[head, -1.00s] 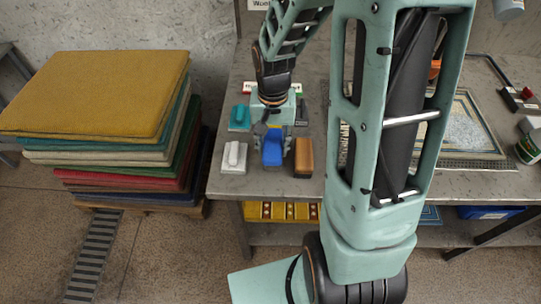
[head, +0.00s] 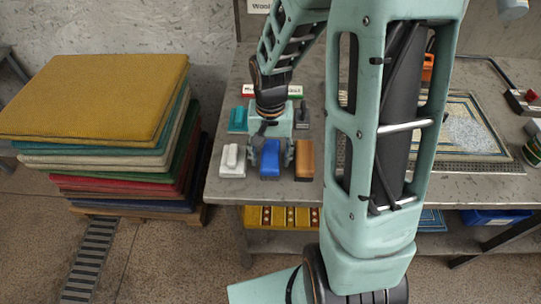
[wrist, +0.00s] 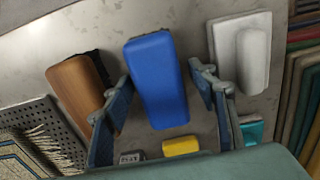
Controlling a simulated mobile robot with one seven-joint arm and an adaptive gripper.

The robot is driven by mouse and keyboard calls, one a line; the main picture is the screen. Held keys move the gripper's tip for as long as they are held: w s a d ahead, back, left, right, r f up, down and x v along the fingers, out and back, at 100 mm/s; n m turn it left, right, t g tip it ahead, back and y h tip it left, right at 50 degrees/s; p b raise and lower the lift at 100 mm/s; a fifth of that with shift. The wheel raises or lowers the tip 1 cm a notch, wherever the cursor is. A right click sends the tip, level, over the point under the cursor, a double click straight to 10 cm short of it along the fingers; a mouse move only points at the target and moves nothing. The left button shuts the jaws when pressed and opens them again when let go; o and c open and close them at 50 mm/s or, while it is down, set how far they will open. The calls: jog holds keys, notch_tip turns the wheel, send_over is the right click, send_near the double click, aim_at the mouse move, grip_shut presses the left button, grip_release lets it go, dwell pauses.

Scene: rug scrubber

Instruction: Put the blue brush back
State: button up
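The blue brush (head: 271,160) lies on the grey table near its front edge, between a white block-shaped tool and a brown brush. In the wrist view the blue brush (wrist: 156,75) sits between the two spread fingers of my gripper (wrist: 163,84). Bare table shows between the brush and the fingers at places, so the gripper looks open and not closed on it. In the head view my gripper (head: 270,148) points down over the brush, with a finger at each side. The brush's underside is hidden.
The white tool (head: 232,160) and brown brush (head: 305,160) stand close on either side. A teal item (head: 238,119) and a dark item (head: 303,116) lie behind. A patterned rug (head: 468,132) is at right. A rug stack (head: 100,100) stands left of the table (head: 255,190).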

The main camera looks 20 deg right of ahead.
aim_at(271, 154)
notch_tip(271, 154, up, 12)
jog(key=p, duration=0.1)
jog(key=shift+r, duration=0.2)
dwell(0.3)
dwell(0.4)
